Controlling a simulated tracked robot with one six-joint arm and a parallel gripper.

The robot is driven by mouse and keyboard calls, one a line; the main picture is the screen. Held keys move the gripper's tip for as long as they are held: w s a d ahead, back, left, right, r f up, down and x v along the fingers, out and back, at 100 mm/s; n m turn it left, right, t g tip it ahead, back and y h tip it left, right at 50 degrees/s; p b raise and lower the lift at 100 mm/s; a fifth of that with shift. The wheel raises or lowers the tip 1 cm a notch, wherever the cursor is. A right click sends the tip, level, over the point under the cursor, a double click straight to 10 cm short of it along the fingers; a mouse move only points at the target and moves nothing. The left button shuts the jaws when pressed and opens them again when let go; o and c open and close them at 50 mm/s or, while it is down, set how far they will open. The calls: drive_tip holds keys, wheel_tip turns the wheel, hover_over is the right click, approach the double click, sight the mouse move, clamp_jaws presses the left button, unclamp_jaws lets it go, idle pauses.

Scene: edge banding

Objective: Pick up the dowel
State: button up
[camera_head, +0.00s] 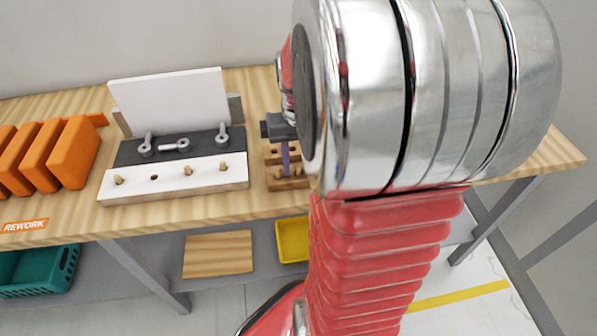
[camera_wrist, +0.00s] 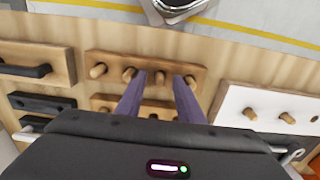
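Short wooden dowels (camera_wrist: 160,78) stand in a row in a wooden rack (camera_wrist: 205,72). The rack (camera_head: 272,184) also shows in the head view, partly hidden behind my arm. My gripper (camera_wrist: 160,75) is open, its two purple fingers pointing at the rack. One dowel appears between the fingertips, with other dowels just outside each finger. I cannot tell whether either finger touches a dowel. In the head view my gripper (camera_head: 286,158) is above the rack. A white panel (camera_head: 210,181) left of the rack holds 3 dowels and shows one empty hole (camera_head: 154,177).
A dark fixture with metal clamps (camera_head: 174,145) and an upright white board (camera_head: 172,103) stand behind the panel. Orange blocks (camera_head: 72,152) are at the left of the table. In the wrist view, a wooden block with a black handle (camera_wrist: 35,70) lies left of the rack.

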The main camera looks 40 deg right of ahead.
sight(298, 166)
drive_tip(key=shift+c, duration=0.3)
clamp_jaws()
idle(0.3)
wheel_tip(298, 166, up, 10)
idle(0.6)
idle(0.4)
